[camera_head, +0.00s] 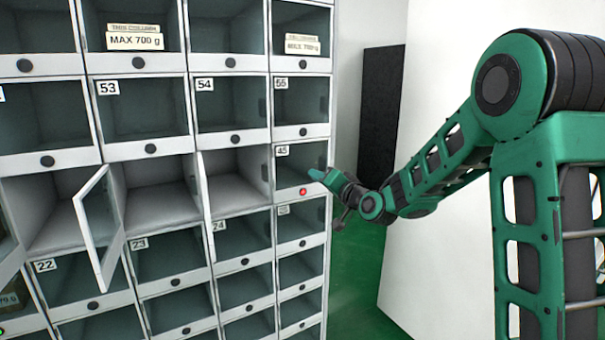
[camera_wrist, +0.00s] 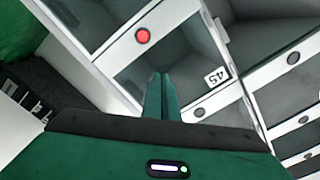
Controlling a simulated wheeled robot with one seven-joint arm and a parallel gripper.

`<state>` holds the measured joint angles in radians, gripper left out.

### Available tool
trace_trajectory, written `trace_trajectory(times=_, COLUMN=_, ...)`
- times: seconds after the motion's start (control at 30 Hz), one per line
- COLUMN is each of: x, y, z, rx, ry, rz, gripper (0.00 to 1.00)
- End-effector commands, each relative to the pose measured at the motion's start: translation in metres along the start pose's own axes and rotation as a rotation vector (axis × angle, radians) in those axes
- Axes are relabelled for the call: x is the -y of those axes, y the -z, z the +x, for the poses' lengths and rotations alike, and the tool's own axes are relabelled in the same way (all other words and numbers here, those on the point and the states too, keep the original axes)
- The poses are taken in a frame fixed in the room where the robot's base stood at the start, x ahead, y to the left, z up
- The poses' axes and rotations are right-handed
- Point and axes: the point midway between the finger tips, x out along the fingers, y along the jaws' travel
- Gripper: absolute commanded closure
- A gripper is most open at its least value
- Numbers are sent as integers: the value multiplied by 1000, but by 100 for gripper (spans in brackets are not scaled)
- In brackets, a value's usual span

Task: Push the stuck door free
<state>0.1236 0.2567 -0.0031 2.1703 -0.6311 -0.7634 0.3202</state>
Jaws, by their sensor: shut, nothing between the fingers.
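Door 45 (camera_head: 295,168) is a closed, clear-paned locker door at the right end of its row, with a lit red button (camera_head: 303,191) below it. In the wrist view door 45 (camera_wrist: 195,50) shows tilted, with the red button (camera_wrist: 142,36) at upper left. My gripper (camera_head: 314,173) is at the right part of door 45, just above the red button. In the wrist view its fingers (camera_wrist: 160,76) are together and empty, pointing at the pane. I cannot tell whether the tips touch it.
Two doors to the left in this row stand open: one (camera_head: 100,225) swung well out, another (camera_head: 207,205) nearly edge-on. Other cells have dark round buttons. A white panel (camera_head: 425,265) stands right of the cabinet, behind my arm. Green floor (camera_head: 355,290) shows between.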

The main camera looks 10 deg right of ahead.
Motion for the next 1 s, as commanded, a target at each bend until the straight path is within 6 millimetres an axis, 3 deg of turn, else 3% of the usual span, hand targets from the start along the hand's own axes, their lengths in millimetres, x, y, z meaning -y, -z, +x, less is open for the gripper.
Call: trace_trajectory(times=1.0, x=0, y=0, z=21, rx=1, ry=0, rz=-1, gripper=100)
